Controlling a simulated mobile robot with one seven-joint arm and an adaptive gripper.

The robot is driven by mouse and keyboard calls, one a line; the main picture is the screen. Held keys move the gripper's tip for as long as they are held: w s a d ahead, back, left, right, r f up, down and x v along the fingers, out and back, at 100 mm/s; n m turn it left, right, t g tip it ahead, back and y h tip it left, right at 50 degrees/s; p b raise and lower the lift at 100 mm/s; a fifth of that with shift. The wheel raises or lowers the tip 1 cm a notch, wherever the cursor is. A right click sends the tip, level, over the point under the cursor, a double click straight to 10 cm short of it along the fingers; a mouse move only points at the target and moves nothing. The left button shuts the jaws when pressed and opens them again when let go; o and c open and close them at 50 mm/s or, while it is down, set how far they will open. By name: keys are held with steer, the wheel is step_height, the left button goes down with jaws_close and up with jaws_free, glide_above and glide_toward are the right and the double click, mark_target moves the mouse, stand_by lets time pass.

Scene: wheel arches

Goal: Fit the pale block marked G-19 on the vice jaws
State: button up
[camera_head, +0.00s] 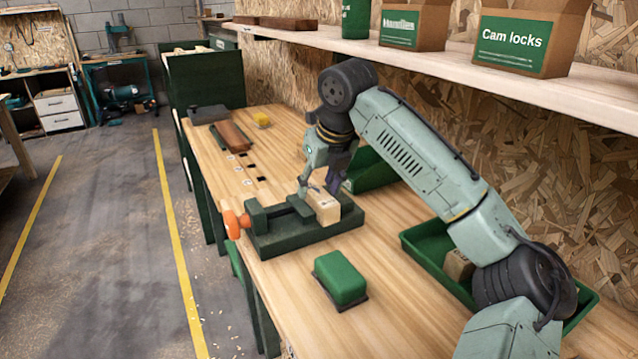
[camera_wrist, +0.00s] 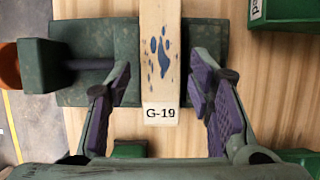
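The pale wooden block marked G-19 (camera_wrist: 161,58) has blue blotches on its top and lies across the green vice (camera_wrist: 75,88). In the head view the block (camera_head: 326,209) is at the jaws of the vice (camera_head: 298,236). I cannot tell whether it is seated on the jaws or only resting there. My gripper (camera_head: 318,187) is over the block, and in the wrist view its purple-padded fingers (camera_wrist: 162,85) stand open on either side, with a gap at each side. The marked end points toward my wrist.
An orange vice handle (camera_head: 232,224) sticks out at the bench's left edge. A green block on a dark base (camera_head: 341,278) stands in front. A green tray (camera_head: 418,262) with a cardboard-coloured item (camera_head: 458,266) is at right. A brown block (camera_head: 232,136) and yellow piece (camera_head: 261,119) lie farther back.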

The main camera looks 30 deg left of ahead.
steer(key=shift+o, duration=0.6)
steer(key=shift+r, duration=0.1)
steer(key=v, duration=1.1)
steer(key=shift+r, duration=0.4)
steer(key=shift+d, duration=0.15)
